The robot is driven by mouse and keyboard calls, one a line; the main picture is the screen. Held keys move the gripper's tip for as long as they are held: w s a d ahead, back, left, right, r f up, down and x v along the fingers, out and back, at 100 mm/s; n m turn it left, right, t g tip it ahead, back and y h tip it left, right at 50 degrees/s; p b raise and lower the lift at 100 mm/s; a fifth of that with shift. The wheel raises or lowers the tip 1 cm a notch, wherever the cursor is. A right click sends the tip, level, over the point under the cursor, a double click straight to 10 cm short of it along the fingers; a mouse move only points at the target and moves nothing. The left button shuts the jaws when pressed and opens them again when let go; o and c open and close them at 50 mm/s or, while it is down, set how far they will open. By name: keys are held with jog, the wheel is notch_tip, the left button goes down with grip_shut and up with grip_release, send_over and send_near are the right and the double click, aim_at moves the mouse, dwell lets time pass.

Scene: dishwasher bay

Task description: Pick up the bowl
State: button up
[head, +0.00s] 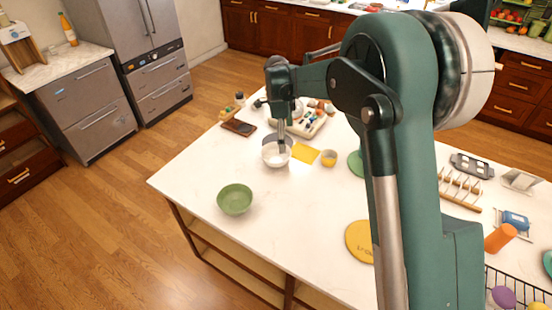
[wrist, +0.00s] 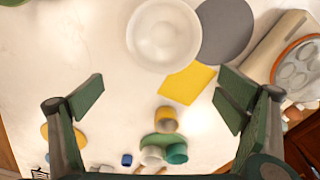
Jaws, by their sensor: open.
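A white bowl (head: 275,161) stands upright on the white island top. It also shows in the wrist view (wrist: 163,34) at the top centre, empty. A green bowl (head: 235,198) stands nearer the island's left edge, apart from the white one. My gripper (head: 282,148) points down over the white bowl, overlapping its far side in the head view. In the wrist view my gripper (wrist: 162,95) has its two fingers wide apart with nothing between them. The white bowl lies above the finger gap in that picture. Whether the fingertips are below its rim I cannot tell.
A grey disc (wrist: 226,30) and a yellow cloth (wrist: 188,83) lie close beside the white bowl. A yellow cup (head: 328,158) stands to its right. A tray (head: 305,125) with small items lies behind. The island top between the green bowl and yellow disc (head: 359,241) is clear.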

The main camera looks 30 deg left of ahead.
send_near(276, 161)
jog(key=shift+w+a+r+m, duration=0.15)
jog(key=shift+a+r+m, duration=0.1)
jog(key=shift+m, duration=0.15)
jog(key=shift+d, duration=0.1)
jog(key=shift+w+d+f, duration=0.1)
jog(key=shift+d+f, duration=0.05)
jog(key=shift+f, duration=1.1)
jog(key=shift+w+d+f, duration=0.1)
jog(key=shift+d+f, duration=0.05)
jog(key=shift+f, duration=1.15)
jog(key=shift+w+d+f, duration=0.1)
jog(key=shift+d+f, duration=0.05)
jog(key=shift+f, duration=1.15)
jog(key=c, duration=1)
